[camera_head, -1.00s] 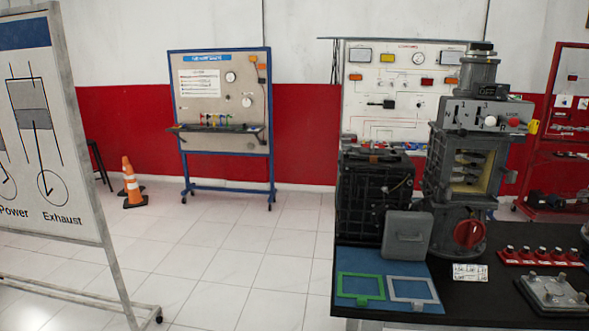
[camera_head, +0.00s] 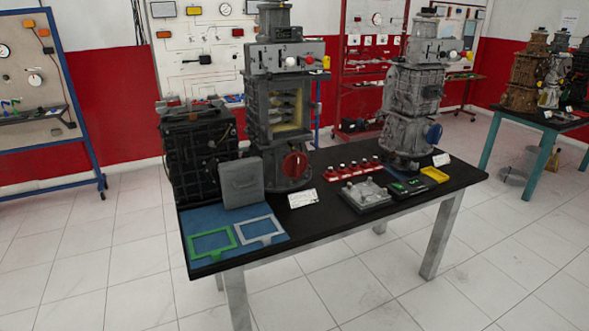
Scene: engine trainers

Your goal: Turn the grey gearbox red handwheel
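The grey gearbox (camera_head: 273,103) stands upright on the black-topped table (camera_head: 330,222), left of its middle. Its red handwheel (camera_head: 295,164) is on the lower front, facing me, with nothing touching it. A second grey gearbox (camera_head: 412,95) stands to the right on the same table and has a blue handwheel (camera_head: 433,134). My gripper is not in view.
A black case (camera_head: 197,158), a grey box (camera_head: 241,183) and a blue mat (camera_head: 212,257) with green and silver frames are at the table's left end. A row of red parts (camera_head: 350,170) and a metal plate (camera_head: 366,196) lie to the right. The tiled floor in front is clear.

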